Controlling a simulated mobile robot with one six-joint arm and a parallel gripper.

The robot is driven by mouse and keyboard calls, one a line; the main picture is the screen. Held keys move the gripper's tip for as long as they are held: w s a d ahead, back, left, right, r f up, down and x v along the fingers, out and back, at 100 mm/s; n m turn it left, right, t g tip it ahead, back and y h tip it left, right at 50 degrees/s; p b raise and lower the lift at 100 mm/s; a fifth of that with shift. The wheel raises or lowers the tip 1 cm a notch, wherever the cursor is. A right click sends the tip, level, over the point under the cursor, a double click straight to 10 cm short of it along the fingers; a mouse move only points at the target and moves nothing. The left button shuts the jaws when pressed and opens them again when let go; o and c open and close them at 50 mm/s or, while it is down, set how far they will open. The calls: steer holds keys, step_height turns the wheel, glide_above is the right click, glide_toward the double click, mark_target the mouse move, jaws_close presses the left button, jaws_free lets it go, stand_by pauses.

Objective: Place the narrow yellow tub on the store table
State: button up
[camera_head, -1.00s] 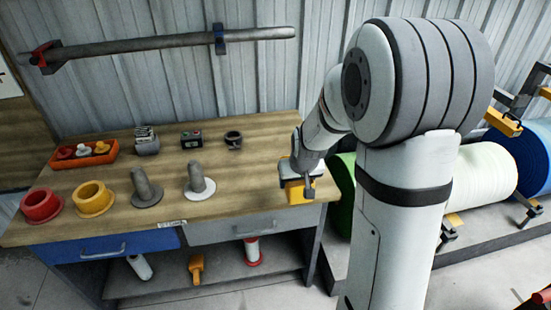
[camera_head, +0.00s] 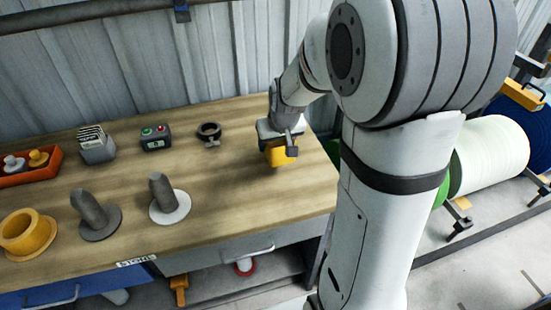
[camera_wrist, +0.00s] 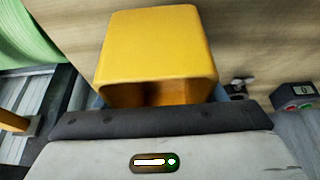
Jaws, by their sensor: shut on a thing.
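My gripper (camera_head: 277,148) is shut on the narrow yellow tub (camera_head: 275,154), over the right part of the wooden store table (camera_head: 240,205). The tub also shows large in the wrist view (camera_wrist: 155,50), a yellow block-like body with its opening toward my gripper. The jaws are mostly hidden behind my wrist and the tub. I cannot tell whether the tub touches the table top or hangs just above it. The table's front edge carries a STORE label (camera_head: 136,262).
On the table stand a wide yellow tub (camera_head: 27,236), two grey posts on round bases (camera_head: 92,215) (camera_head: 165,197), a card holder (camera_head: 96,147), a button box (camera_head: 155,138), a dark ring clamp (camera_head: 209,131) and an orange tray (camera_head: 28,179).

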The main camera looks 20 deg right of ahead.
step_height(320, 180, down, 2)
steer(key=shift+w+d+f, duration=0.1)
steer(key=shift+f, duration=0.05)
steer(key=shift+d+f+b, duration=0.1)
steer(key=shift+f+b, duration=0.2)
steer(key=shift+f, duration=1.6)
steer(key=shift+f, duration=0.15)
steer(key=o, duration=1)
